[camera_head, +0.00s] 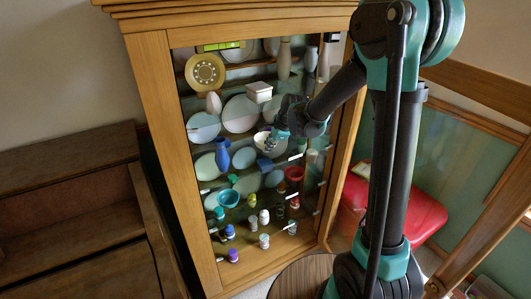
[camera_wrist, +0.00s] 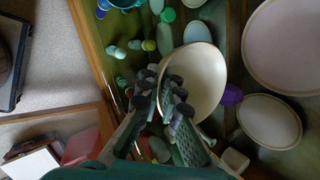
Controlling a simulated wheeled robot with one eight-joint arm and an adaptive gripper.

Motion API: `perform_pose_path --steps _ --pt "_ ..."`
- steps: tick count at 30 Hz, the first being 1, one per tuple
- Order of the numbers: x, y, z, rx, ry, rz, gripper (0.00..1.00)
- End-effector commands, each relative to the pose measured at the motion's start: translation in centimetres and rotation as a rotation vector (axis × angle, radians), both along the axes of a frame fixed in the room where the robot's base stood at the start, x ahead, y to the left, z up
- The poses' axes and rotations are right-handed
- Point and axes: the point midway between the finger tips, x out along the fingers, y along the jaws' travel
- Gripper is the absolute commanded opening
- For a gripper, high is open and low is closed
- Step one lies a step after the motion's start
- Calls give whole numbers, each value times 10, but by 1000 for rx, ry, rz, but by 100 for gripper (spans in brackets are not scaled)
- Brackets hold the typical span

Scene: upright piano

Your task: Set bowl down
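A cream-white bowl (camera_head: 264,142) is in front of the middle shelves of the wooden display cabinet. It also shows in the wrist view (camera_wrist: 207,82), with its hollow side towards the camera. My gripper (camera_head: 284,131) is at the bowl's upper right edge in the head view. In the wrist view my gripper's (camera_wrist: 162,88) two dark fingers are close together at the bowl's left rim, and they appear shut on it. The exact contact is partly hidden by the fingers. I cannot tell whether the bowl touches a shelf.
The cabinet (camera_head: 155,95) holds several plates, a blue vase (camera_head: 222,155), a teal bowl (camera_head: 229,198), a red bowl (camera_head: 294,173) and small bottles on its shelves. A red padded seat (camera_head: 425,215) is at the right. A dark wooden piece (camera_head: 85,215) stands at the left.

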Motion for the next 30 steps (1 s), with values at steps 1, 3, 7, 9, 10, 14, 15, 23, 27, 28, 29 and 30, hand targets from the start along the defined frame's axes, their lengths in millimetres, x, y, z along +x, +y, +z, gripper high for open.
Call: perform_pose_path --steps 1,3,7,9,10,14,15,23,27,28,29,30 --pt "2 2 0 0 0 0 0" --pt "5 5 0 0 0 1 0" --pt "10 11 -10 0 0 1 0" --pt "10 10 -22 0 0 1 0" --pt "10 10 -26 0 0 0 0" --pt "9 10 -35 0 0 0 0" --pt "9 10 -36 0 0 0 0" --pt "9 10 -37 0 0 1 0" --pt "9 10 -38 0 0 1 17" --pt "9 10 -38 0 0 1 21" --pt "9 10 -38 0 0 1 24" --pt "9 10 -38 0 0 1 26"
